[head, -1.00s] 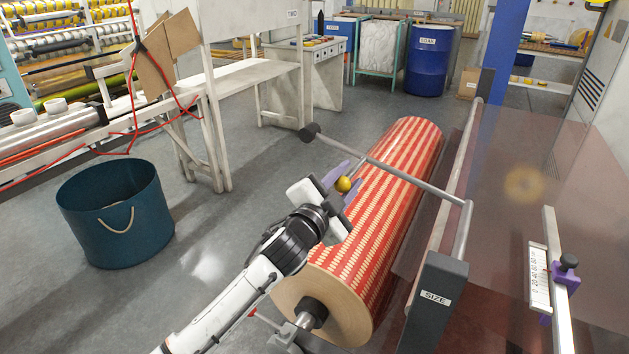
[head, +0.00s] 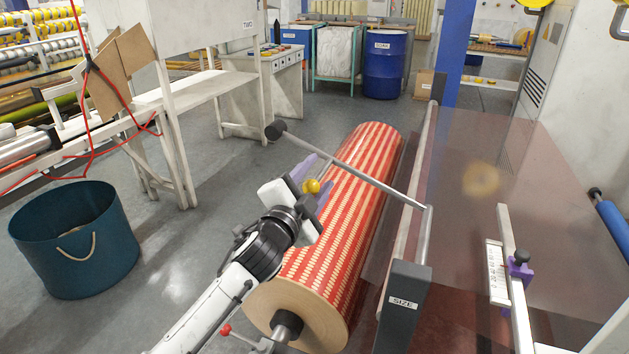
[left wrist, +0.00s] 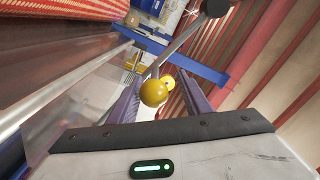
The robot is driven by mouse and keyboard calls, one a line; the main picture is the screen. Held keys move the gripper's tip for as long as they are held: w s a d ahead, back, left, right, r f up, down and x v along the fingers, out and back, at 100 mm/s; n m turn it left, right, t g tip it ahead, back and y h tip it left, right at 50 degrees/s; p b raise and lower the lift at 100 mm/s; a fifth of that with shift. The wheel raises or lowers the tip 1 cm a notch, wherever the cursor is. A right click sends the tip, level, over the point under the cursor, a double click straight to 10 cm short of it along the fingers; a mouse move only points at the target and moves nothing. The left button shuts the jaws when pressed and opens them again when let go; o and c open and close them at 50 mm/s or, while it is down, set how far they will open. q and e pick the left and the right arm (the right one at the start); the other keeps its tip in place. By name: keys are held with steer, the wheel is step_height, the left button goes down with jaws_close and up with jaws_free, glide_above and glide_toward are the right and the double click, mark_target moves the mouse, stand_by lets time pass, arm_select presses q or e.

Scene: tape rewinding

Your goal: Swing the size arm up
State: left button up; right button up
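The size arm (head: 372,176) is a thin grey metal rod. It runs from a dark post with a SIZE label (head: 403,303) across the red-and-cream striped roll (head: 345,215) to a dark round end (head: 275,130). A yellow ball knob (head: 312,186) sits near the rod's middle, and it also shows in the left wrist view (left wrist: 154,92). My left gripper (head: 308,180) is open, its purple fingers on either side of the knob. In the left wrist view the fingers (left wrist: 156,97) look apart from it. My right gripper is not in view.
A brown, see-through surface (head: 470,200) lies right of the roll, with a white scale (head: 496,272) and purple clamp (head: 520,268). A red-knobbed lever (head: 226,330) is by the roll's near end. A teal bin (head: 75,245) stands on open floor at left.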

arm_select(q)
steer(key=shift+f, duration=0.2)
steer(key=shift+s, duration=0.15)
steer(key=v, duration=1)
steer(key=shift+r, duration=0.1)
steer(key=s+a+f+n+g+y, duration=0.1)
steer(key=s+a+f+n, duration=0.15)
steer(key=f, duration=0.45)
steer(key=s+a+f+n+g+y, duration=0.1)
steer(key=s+f+n, duration=0.15)
steer(key=f, duration=0.35)
steer(key=s+a+f+n+g+y, duration=0.1)
steer(key=s+a+f+n+g, duration=0.2)
steer(key=s+f, duration=0.9)
steer(key=s+a+f+n+g+y, duration=0.2)
steer(key=s+a+f+n, duration=0.4)
steer(key=s+a+f, duration=0.4)
steer(key=s+f, duration=0.2)
steer(key=s, duration=0.2)
steer(key=shift+g, duration=0.4)
steer(key=shift+r, duration=0.1)
